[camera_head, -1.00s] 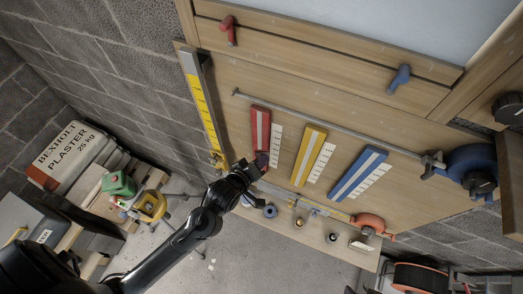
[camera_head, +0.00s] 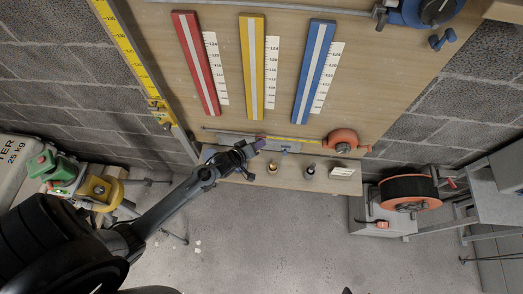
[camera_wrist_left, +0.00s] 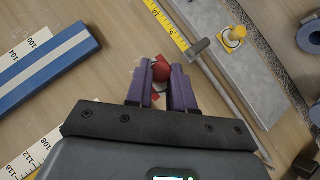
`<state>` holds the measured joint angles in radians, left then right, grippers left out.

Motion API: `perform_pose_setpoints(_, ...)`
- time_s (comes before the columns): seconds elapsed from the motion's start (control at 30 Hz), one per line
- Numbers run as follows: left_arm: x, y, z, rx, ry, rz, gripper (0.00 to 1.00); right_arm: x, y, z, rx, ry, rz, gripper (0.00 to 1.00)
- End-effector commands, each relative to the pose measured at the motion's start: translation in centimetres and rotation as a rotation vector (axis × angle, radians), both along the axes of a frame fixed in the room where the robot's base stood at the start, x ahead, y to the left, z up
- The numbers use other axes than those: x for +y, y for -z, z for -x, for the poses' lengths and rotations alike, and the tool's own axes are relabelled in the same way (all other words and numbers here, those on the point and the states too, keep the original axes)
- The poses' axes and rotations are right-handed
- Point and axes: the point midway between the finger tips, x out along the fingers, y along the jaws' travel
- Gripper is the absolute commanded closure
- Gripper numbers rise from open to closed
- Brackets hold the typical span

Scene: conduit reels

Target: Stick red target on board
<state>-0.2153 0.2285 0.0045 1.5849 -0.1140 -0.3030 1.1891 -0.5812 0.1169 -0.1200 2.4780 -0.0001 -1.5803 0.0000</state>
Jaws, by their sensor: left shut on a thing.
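The wooden board (camera_head: 230,120) carries a red strip (camera_head: 196,65), a yellow strip (camera_head: 252,70) and a blue strip (camera_head: 314,72), each beside a white number scale. My left gripper (camera_head: 261,145) is by the ledge below the yellow strip. In the left wrist view its purple fingers (camera_wrist_left: 164,88) are shut on a small red piece, taken as the red target (camera_wrist_left: 160,71); its red and white edges stick out around the fingers. Most of it is hidden. The blue strip (camera_wrist_left: 45,68) shows at left there. My right gripper is not in view.
An orange tape measure (camera_head: 343,138) sits at the board's lower right, its yellow tape stretched left along the ledge. Small items, including a black-capped one (camera_head: 310,170) and a white card (camera_head: 342,172), line the lower shelf. A yellow ruler (camera_head: 130,45) runs down the left edge.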

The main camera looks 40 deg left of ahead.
Motion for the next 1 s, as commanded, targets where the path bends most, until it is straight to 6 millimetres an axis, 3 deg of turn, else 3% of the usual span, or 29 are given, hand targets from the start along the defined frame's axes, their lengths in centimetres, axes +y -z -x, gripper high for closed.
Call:
perform_pose_setpoints(0.67,2.0,0.9,-3.4,-0.001,0.001,-0.002,1.0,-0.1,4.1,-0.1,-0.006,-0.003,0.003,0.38)
perform_pose_setpoints(1.0,3.1,0.6,-5.1,-0.001,-0.001,0.0,1.0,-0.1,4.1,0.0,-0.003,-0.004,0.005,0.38)
